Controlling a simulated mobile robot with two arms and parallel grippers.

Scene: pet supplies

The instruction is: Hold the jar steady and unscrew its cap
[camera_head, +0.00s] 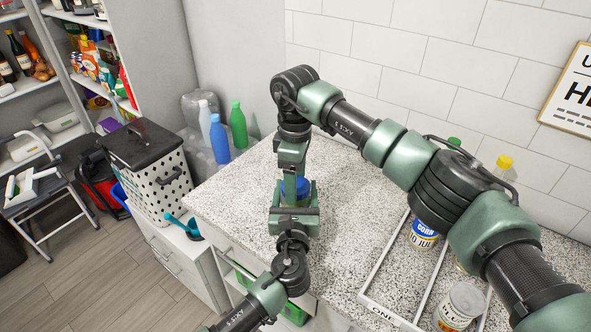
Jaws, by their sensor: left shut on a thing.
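The jar stands on the speckled counter in the middle of the head view. Mostly its blue part (294,188) shows, which looks like the cap; the body is largely hidden by my grippers. My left gripper (293,196) comes from the front and is shut around the jar, a finger on each side. My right gripper (292,173) points straight down from above, its tip right over the blue part. Its fingers overlap the jar from this angle, and I cannot tell whether they are shut on the cap.
A white divided tray (378,312) on the right of the counter holds a corn can (424,235) and a lidded jar (461,305). A blue bottle (219,140) and a green bottle (238,126) stand beyond the counter's left edge. The counter left of the jar is clear.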

